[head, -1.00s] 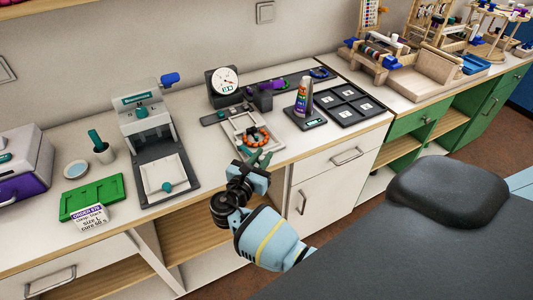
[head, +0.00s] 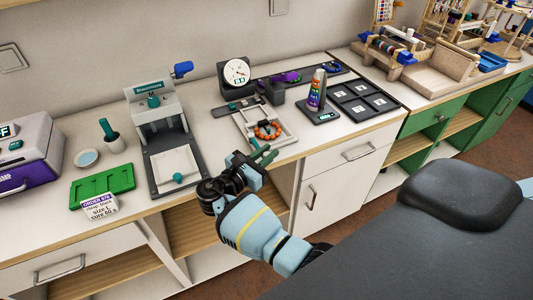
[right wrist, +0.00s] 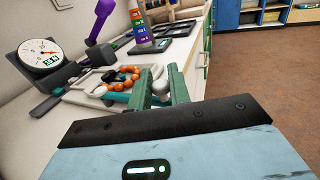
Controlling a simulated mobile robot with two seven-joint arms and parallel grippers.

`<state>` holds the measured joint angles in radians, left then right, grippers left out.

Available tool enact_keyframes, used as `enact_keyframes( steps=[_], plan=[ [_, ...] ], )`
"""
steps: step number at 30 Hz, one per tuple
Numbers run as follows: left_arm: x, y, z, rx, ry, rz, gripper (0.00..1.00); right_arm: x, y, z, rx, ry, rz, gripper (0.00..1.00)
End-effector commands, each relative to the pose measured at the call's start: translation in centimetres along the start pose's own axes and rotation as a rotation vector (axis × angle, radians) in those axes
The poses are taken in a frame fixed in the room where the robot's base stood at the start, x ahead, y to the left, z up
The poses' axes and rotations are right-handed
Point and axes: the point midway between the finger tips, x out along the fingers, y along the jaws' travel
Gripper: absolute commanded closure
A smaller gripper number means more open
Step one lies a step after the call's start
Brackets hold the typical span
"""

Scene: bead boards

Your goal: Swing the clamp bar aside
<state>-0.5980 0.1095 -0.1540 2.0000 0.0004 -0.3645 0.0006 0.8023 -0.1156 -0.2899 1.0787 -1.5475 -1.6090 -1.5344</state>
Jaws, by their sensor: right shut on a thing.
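My right gripper (head: 262,155) is at the front edge of the pale bead board (head: 285,141), just in front of a ring of orange beads (head: 267,130). In the right wrist view its two green fingers (right wrist: 159,88) are shut on the end of the teal clamp bar (right wrist: 118,97). The bar runs left from the fingers, in front of the orange beads (right wrist: 124,78). A pale round knob (right wrist: 157,71) shows between the fingertips. The fingers hide most of the gripped part. My left gripper is not in view.
A dial gauge (head: 236,73) stands behind the board. A press (head: 158,115) and a green tray (head: 102,186) are to the left.

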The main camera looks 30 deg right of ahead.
Motion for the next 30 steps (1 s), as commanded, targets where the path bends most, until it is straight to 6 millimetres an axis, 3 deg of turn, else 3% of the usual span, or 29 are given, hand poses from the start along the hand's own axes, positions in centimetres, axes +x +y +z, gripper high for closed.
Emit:
enact_keyframes(
  steps=[5,14,30],
  plan=[
    [0.0,0.0,0.2,0.001,-0.004,0.000,0.64,0.0,0.1,0.1,0.002,0.000,0.003,0.63],
    [0.0,0.0,0.4,0.001,-0.007,0.000,0.64,-0.3,0.1,0.0,0.001,0.001,0.003,0.63],
    [0.2,0.1,1.2,-0.002,-0.020,0.002,0.64,-7.2,0.1,0.0,0.000,0.001,0.004,0.63]
  ],
)
